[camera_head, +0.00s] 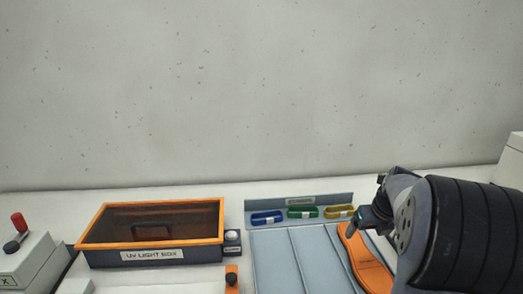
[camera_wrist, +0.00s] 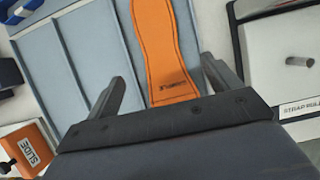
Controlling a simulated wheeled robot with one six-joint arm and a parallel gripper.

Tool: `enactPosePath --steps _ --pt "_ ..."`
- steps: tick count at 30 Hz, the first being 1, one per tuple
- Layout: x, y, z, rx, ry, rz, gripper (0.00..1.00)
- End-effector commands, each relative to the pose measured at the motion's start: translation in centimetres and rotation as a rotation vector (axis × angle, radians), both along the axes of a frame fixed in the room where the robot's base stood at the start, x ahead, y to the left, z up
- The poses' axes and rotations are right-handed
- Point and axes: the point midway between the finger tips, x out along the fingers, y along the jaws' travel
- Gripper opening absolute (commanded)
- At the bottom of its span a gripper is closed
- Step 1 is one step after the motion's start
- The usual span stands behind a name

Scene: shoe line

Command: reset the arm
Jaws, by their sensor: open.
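An orange strap-like piece (camera_wrist: 158,45) lies on the grey-blue board just beyond the fingertips, roughly in line with the gap. In the head view my arm reaches in from the right, and the gripper end (camera_head: 372,214) hangs over the right part of the board, beside the orange piece (camera_head: 366,262). The arm hides part of the board's right side.
The grey-blue ribbed board (camera_head: 275,262) has blue, green and yellow bands along its back. An orange-framed UV light box (camera_head: 150,207) stands to its left. A box with a red-knobbed lever (camera_head: 20,224) is far left. A strap rule block (camera_wrist: 285,60) lies right in the wrist view.

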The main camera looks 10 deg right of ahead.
Motion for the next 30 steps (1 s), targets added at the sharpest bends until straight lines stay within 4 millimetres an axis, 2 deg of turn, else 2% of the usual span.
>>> enactPosePath --steps 1,12,13,14,17,24,30 --pt "0.4 0.0 -1.2 0.002 0.004 0.001 0.85" --pt "3.2 -0.1 -8.0 0.002 0.003 0.001 0.85" --pt "3.3 -0.2 -6.3 -0.001 -0.003 0.001 0.85" --pt "3.2 -0.2 -5.5 -0.002 -0.004 0.000 0.85" --pt "3.2 -0.2 -4.0 -0.002 -0.002 0.000 0.85" --pt "3.1 -0.2 -2.8 0.000 0.000 0.000 0.85" --pt "3.1 -0.2 -2.6 0.000 0.000 0.000 0.85"
